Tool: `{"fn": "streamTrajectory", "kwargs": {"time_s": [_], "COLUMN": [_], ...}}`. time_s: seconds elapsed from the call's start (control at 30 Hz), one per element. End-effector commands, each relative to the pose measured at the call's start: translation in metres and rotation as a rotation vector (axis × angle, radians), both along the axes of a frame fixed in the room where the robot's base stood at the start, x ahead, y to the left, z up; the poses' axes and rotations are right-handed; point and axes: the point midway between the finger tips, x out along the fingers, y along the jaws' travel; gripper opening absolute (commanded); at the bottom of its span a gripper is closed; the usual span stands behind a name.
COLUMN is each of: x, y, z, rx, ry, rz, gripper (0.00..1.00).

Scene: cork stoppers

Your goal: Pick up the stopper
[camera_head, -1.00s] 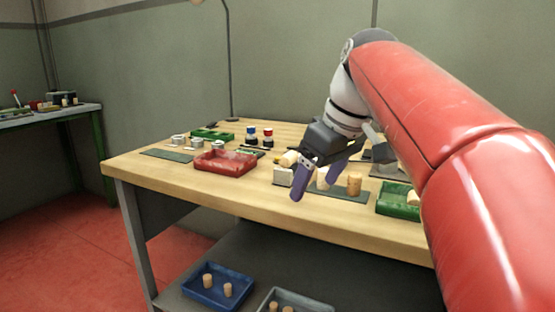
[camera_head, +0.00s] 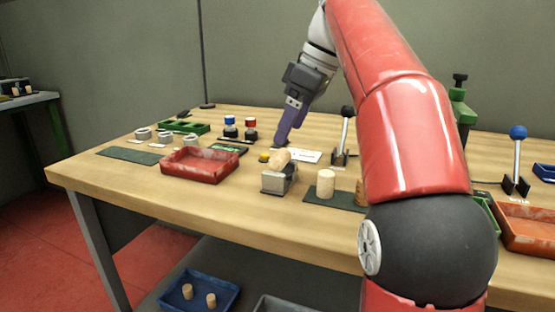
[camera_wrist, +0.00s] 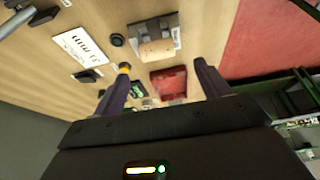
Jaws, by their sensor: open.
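A tan cork stopper (camera_head: 280,159) lies on its side on a grey metal block (camera_head: 278,182) near the middle of the bench. It also shows in the wrist view (camera_wrist: 156,51), past the space between the fingers. A second stopper (camera_head: 325,184) stands upright on a dark mat (camera_head: 338,202). Another stopper (camera_head: 360,190) beside it is mostly hidden by my arm. My gripper (camera_head: 284,138), with purple fingers, is behind and above the block, apart from the stoppers. In the wrist view my gripper (camera_wrist: 162,68) is open and nothing is between its fingers.
A red tray (camera_head: 200,169) lies left of the block. Bottles (camera_head: 240,127), a white card (camera_head: 303,156) and a black-knobbed lever (camera_head: 343,140) stand or lie behind it. A blue tray (camera_head: 203,294) with stoppers is on the lower shelf. The front left bench strip is clear.

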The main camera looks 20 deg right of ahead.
Motion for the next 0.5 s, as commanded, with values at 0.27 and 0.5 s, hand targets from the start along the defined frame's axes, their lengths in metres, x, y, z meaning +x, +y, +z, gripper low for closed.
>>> {"fn": "streamTrajectory", "kwargs": {"time_s": [0.27,0.5], "x": [0.012,0.016], "y": [0.012,0.018], "z": [-0.038,-0.054], "rx": [0.000,0.000], "ry": [0.003,0.000], "rz": [0.001,-0.002], "gripper": [0.75,0.75]}}
